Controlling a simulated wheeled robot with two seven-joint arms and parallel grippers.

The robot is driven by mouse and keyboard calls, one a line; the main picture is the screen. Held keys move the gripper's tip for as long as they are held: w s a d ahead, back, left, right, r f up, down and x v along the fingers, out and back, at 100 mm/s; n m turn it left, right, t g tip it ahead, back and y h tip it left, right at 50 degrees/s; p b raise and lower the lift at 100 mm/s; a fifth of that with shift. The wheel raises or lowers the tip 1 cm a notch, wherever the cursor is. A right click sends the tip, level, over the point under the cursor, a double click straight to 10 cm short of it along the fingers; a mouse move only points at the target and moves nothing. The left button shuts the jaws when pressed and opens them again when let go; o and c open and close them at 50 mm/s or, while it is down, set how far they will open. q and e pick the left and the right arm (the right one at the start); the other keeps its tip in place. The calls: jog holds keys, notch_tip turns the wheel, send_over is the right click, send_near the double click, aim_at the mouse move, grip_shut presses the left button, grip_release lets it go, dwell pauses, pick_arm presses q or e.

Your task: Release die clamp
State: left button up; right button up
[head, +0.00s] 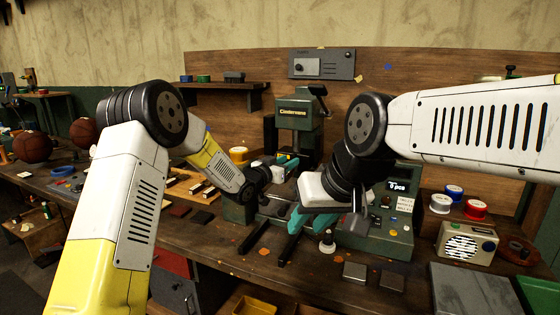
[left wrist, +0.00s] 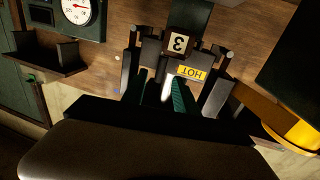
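The green press (head: 296,112), lettered on its head, stands at the back of the bench. In the left wrist view a brown block marked 3 (left wrist: 180,42) and a yellow HOT label (left wrist: 191,73) sit between dark upright posts. I cannot tell which part is the die clamp. My left gripper (head: 284,163) is at the press, below its head; its teal fingers look apart in the left wrist view (left wrist: 163,92), with a narrow pale piece between them. My right gripper (head: 297,222) is lower, in front of the press; whether it grips anything is unclear.
A green control box (head: 378,240) with a display stands right of the press. Coloured spools (head: 475,209) and a cream radio (head: 467,243) are farther right. Leather balls (head: 33,147) are at the far left. A dial gauge (left wrist: 78,10) shows in the left wrist view.

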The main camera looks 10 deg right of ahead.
pick_arm(q)
jog(key=shift+x, duration=1.4)
grip_shut()
